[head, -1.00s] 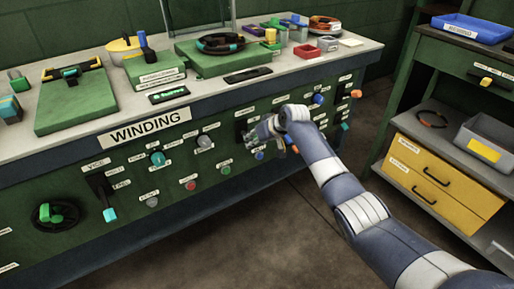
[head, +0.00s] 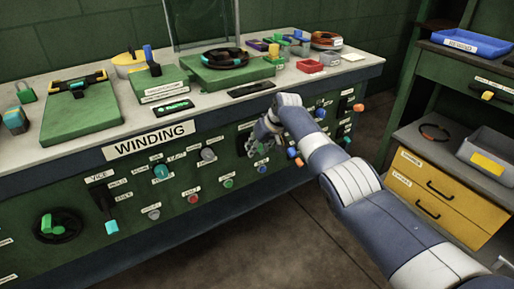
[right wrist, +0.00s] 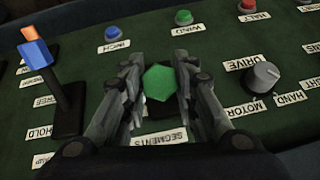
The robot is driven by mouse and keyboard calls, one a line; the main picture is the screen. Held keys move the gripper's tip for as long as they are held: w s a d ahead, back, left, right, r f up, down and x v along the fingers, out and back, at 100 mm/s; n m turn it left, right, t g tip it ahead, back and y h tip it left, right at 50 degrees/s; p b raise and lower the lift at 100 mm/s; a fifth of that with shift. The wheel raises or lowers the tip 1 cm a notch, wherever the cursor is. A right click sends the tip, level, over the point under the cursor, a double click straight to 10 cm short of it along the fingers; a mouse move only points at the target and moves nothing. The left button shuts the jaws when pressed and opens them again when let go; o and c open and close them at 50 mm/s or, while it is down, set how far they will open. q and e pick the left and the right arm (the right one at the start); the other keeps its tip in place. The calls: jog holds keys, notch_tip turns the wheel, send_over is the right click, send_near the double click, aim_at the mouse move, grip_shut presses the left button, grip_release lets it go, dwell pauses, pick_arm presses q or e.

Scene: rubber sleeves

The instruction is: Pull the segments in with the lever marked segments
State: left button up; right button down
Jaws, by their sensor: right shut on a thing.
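The segments lever shows its green six-sided knob (right wrist: 160,83) in the right wrist view, above a dark slot plate on the green panel. The label SEGMENTS (right wrist: 160,137) is just below it in that view. My right gripper (right wrist: 160,85) has its fingers on both sides of the knob and is shut on it. In the head view my right gripper (head: 262,138) is at the front panel of the winding bench, and it mostly hides the lever. My left gripper is not in view.
A grey drive knob (right wrist: 262,77), a blue inch button (right wrist: 112,33) and a green wind button (right wrist: 183,18) are close by. A shelf with yellow drawers (head: 440,190) stands right of the bench.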

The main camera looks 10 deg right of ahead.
jog(key=shift+w+r, duration=0.1)
jog(key=shift+r, duration=0.1)
jog(key=c, duration=1.2)
grip_release()
jog(key=shift+a, duration=0.1)
jog(key=shift+c, duration=0.2)
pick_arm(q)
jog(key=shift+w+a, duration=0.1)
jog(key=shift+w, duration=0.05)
pick_arm(e)
jog(key=shift+f, duration=0.15)
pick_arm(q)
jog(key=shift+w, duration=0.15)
pick_arm(e)
jog(key=shift+v, duration=0.95)
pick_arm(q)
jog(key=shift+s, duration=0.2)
pick_arm(e)
jog(key=v, duration=1)
